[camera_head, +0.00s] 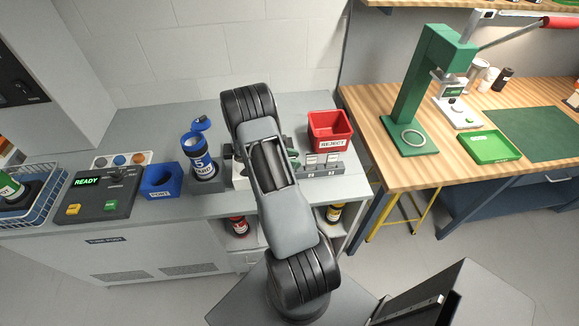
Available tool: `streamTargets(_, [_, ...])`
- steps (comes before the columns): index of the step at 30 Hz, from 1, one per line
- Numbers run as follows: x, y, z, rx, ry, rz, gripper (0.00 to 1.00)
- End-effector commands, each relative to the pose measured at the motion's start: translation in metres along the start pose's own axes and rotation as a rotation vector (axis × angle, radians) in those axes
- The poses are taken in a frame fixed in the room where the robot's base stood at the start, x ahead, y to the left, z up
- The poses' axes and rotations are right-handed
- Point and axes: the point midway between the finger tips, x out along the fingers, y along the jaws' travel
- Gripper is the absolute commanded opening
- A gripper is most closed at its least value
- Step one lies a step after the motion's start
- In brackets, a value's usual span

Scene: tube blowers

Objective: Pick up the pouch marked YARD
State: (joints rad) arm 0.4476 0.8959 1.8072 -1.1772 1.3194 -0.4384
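No pouch that I can clearly make out is in view. A blue upright cylinder (195,148) stands in a grey holder (207,182) on the grey counter. Its white lettering is partly legible and seems to end in "ARD". A round blue lid (201,124) shows just above it. My arm stands in the middle of the view and covers part of the counter right of the cylinder. My gripper's fingers cannot be made out, and what lies behind the arm is hidden.
A blue bin (160,181), a READY panel (97,194) and a wire basket (30,209) are to the left. A red REJECT bin (330,129) and a grey rack (322,168) are right of my arm. A wooden bench (376,118) with a green press (421,85) stands further right.

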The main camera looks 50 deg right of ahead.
Motion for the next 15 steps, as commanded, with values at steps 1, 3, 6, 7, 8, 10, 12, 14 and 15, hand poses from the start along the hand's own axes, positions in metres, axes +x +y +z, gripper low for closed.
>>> streamTargets(1, [-0.0001, 0.0000, 0.0001, 0.000, 0.000, 0.000, 0.34])
streamTargets(3, [-0.0002, 0.0001, 0.0002, 0.000, 0.000, 0.000, 0.28])
streamTargets(6, [-0.0002, 0.0001, 0.0002, 0.000, 0.000, 0.000, 0.18])
streamTargets(7, [-0.0003, 0.0001, 0.0002, 0.000, 0.000, 0.000, 0.15])
streamTargets(8, [-0.0003, 0.0001, 0.0002, 0.000, 0.000, 0.000, 0.12])
streamTargets(10, [-0.0003, 0.0001, 0.0002, 0.000, 0.000, 0.000, 0.06])
streamTargets(12, [-0.0003, 0.0001, 0.0003, 0.000, 0.000, 0.000, 0.00])
streamTargets(14, [-0.0003, 0.0001, 0.0003, 0.000, 0.000, 0.000, 0.00])
streamTargets(15, [-0.0003, 0.0001, 0.0004, 0.000, 0.000, 0.000, 0.00])
